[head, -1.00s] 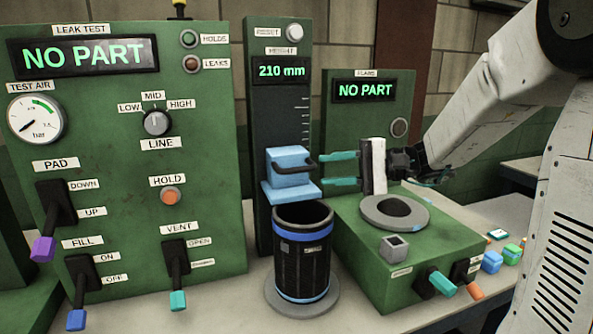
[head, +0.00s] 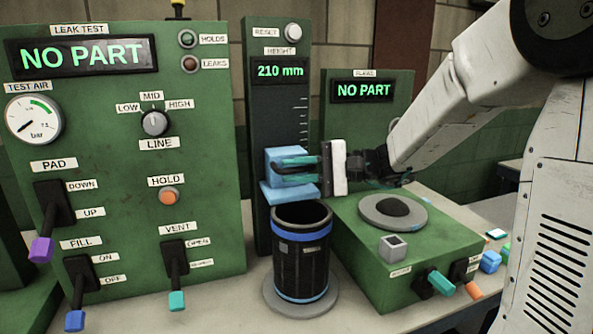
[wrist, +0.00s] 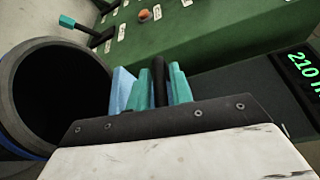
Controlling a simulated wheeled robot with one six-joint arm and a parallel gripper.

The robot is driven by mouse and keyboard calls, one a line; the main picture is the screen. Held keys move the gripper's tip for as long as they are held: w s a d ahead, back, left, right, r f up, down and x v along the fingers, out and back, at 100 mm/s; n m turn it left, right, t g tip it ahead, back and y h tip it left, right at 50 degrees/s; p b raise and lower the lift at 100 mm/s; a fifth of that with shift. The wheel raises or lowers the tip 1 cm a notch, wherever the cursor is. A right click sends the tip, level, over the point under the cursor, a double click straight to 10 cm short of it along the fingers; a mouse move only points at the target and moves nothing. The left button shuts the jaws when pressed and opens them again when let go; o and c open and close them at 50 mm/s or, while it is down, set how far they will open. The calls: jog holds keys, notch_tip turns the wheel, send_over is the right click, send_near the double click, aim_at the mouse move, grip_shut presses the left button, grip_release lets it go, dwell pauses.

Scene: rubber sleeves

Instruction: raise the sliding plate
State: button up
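The sliding plate (head: 268,191) is a light blue ledge with a blue block (head: 280,155) on top, low on the dark green height column. A black bar handle (wrist: 159,80) sticks out from it. My gripper (head: 293,171) has come in level from the right. Its teal fingers lie on either side of the handle, and in the wrist view they flank it with no clear gap, so it looks shut on the handle. The fingers partly hide the handle and block in the head view. The height display (head: 279,71) reads 210 mm.
A black cylinder (head: 301,262) with blue bands stands open-topped on a round grey base just below the plate. The leak test panel (head: 120,200) with levers is at left. The flare box (head: 385,255) with a grey ring is at right, below my arm.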

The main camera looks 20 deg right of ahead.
grip_shut()
notch_tip(320, 180, up, 14)
jog(key=shift+f, duration=0.2)
jog(key=shift+o, duration=2.1)
grip_release()
jog(key=v, duration=0.7)
jog(key=shift+d, duration=0.4)
jog(key=shift+s, duration=0.15)
